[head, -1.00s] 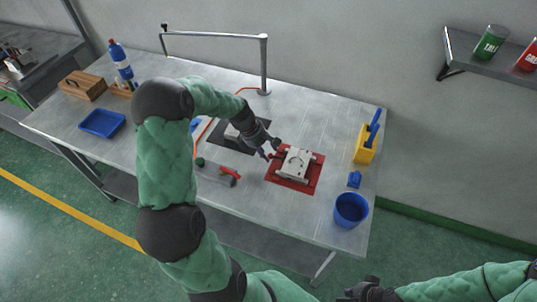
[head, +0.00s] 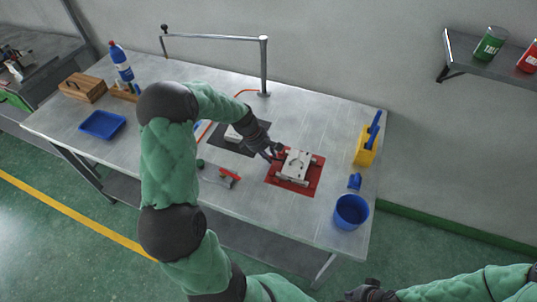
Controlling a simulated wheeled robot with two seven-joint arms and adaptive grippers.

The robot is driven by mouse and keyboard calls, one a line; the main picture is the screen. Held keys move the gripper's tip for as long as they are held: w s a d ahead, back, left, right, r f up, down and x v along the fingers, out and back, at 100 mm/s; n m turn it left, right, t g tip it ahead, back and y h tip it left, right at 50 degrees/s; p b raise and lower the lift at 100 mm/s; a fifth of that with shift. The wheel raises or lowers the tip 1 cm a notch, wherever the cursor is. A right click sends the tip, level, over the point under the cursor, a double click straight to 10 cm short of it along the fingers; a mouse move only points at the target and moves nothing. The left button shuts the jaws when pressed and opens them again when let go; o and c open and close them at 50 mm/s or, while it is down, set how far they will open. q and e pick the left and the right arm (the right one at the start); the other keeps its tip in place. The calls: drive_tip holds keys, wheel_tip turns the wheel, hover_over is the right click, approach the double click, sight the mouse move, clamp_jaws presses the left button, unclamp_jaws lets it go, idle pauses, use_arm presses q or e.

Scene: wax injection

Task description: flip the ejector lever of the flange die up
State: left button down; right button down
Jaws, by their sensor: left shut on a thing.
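The flange die (head: 297,165), a pale metal block with a round recess on top, sits on the red mat (head: 311,187). My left gripper (head: 273,156) is at the die's upper-left side. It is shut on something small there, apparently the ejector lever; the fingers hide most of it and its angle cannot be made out. My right gripper (head: 352,294) is at the bottom edge, far from the die, and its fingers are too small and dark to read.
A red-handled tool (head: 229,175) lies in front. A blue bucket (head: 351,211), a small blue item (head: 354,181) and a yellow holder (head: 366,150) stand on the right. A lamp-like post (head: 263,65) rises behind.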

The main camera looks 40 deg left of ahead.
sight(271, 156)
use_arm(q)
drive_tip(key=shift+d+r+g+y+p, duration=0.25)
drive_tip(key=shift+r+y+p, duration=0.55)
drive_tip(key=shift+p, duration=1.8)
drive_tip(key=shift+w+y, duration=0.1)
drive_tip(key=shift+y, duration=0.3)
drive_tip(key=shift+d+g+y, duration=0.1)
drive_tip(key=shift+g+y, duration=0.15)
drive_tip(key=shift+y, duration=0.15)
drive_tip(key=y+b, duration=0.1)
drive_tip(key=b, duration=0.3)
drive_tip(key=shift+w+d+r, duration=0.15)
drive_tip(key=shift+d, duration=0.05)
drive_tip(key=shift+d+r+m+g+y+b, duration=0.1)
drive_tip(key=shift+r+m+g+y+b, duration=0.4)
drive_tip(key=shift+b, duration=0.6)
drive_tip(key=shift+f, duration=0.1)
drive_tip(key=c, duration=1.1)
unclamp_jaws()
drive_tip(key=shift+c, duration=0.2)
